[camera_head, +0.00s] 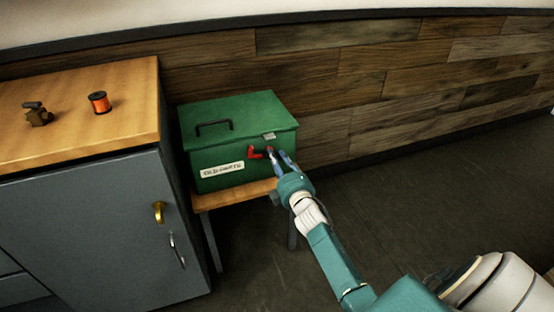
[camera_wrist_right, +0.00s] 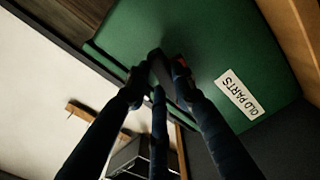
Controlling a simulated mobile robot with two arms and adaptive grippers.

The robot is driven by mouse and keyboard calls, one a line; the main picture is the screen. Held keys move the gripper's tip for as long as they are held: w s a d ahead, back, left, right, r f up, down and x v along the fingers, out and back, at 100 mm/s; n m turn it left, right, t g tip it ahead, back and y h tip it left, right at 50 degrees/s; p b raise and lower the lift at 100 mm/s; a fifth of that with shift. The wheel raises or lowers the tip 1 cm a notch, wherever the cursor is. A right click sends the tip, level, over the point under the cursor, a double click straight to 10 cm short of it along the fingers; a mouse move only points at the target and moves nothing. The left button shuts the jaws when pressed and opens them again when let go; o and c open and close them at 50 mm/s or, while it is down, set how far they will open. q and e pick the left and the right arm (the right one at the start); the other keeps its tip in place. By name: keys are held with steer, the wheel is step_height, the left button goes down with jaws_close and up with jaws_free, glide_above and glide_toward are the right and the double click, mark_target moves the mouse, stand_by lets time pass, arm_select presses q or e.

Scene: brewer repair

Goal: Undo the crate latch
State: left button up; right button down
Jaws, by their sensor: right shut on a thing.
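The green crate (camera_head: 226,150) stands on a small wooden stand with its lid closed. A red latch (camera_head: 255,153) sits on the crate's front face, below a small metal plate (camera_head: 269,136) at the lid edge. My right gripper (camera_head: 277,154) is at the front face, shut on the latch's right end. In the right wrist view my fingers (camera_wrist_right: 164,68) meet at the green front of the crate (camera_wrist_right: 215,45), and only a small red bit of the latch (camera_wrist_right: 181,63) shows beside them; they hide the rest. My left gripper is in neither view.
A grey cabinet (camera_head: 95,220) with a wooden top stands left of the crate, bearing an orange spool (camera_head: 99,102) and a small brown object (camera_head: 37,114). A wood-panelled wall is behind. The dark floor at right is clear.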

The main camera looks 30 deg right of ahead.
steer(key=c, duration=1.4)
jaws_free()
steer(key=shift+c, duration=0.2)
steer(key=v, duration=1.2)
steer(key=shift+f, duration=0.15)
